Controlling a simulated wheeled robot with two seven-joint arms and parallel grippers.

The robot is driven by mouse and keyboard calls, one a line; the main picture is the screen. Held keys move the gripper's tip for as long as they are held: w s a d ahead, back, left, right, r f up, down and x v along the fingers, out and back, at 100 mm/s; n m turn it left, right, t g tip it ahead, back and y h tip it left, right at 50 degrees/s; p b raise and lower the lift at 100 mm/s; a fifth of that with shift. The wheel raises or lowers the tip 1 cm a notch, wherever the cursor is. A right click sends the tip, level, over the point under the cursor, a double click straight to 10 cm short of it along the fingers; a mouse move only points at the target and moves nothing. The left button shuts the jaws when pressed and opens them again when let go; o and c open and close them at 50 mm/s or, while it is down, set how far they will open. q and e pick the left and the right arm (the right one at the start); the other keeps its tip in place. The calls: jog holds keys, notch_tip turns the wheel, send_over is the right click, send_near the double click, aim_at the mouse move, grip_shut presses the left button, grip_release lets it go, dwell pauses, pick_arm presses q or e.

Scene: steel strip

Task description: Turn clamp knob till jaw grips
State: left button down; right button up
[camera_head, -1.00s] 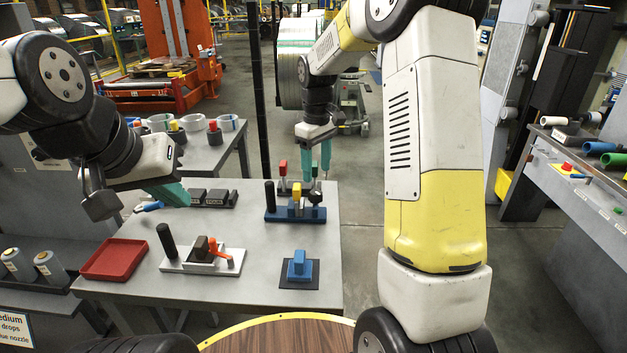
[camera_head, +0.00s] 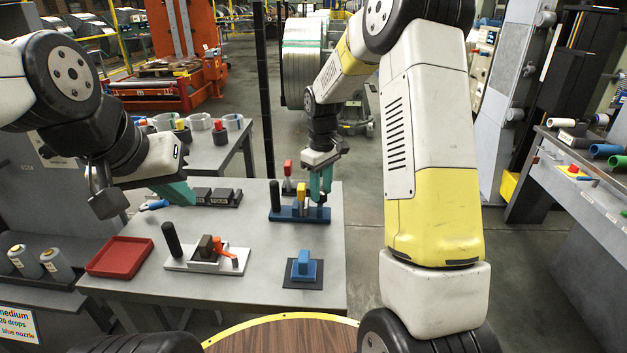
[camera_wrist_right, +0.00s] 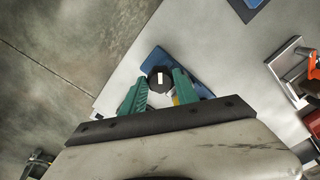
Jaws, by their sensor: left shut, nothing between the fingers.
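A blue clamp (camera_head: 288,214) stands on the table's far right part, with a black upright handle and a yellow block (camera_head: 301,193). Its black round knob (camera_wrist_right: 159,79), with a white mark, shows in the right wrist view. My right gripper (camera_head: 320,190) points down over the clamp's right end, fingers apart, one on each side of the knob. I cannot tell whether they touch it. In the head view the fingers hide most of the knob, and the jaw's contact is not clear. My left gripper (camera_head: 186,199) is shut and empty over the table's left part.
A red tray (camera_head: 120,257), a white clamp fixture (camera_head: 192,265) with an orange lever, and a blue block on a dark pad (camera_head: 303,271) stand nearer on the table. A red-topped post (camera_head: 288,170) stands just behind the blue clamp. The table's middle is clear.

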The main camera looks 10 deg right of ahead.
aim_at(321, 193)
grip_shut()
jog(key=shift+m, duration=2.2)
jog(key=o, duration=1)
grip_release()
jog(key=shift+c, duration=0.2)
jog(key=shift+r, duration=3.9)
jog(key=shift+s+r, duration=0.1)
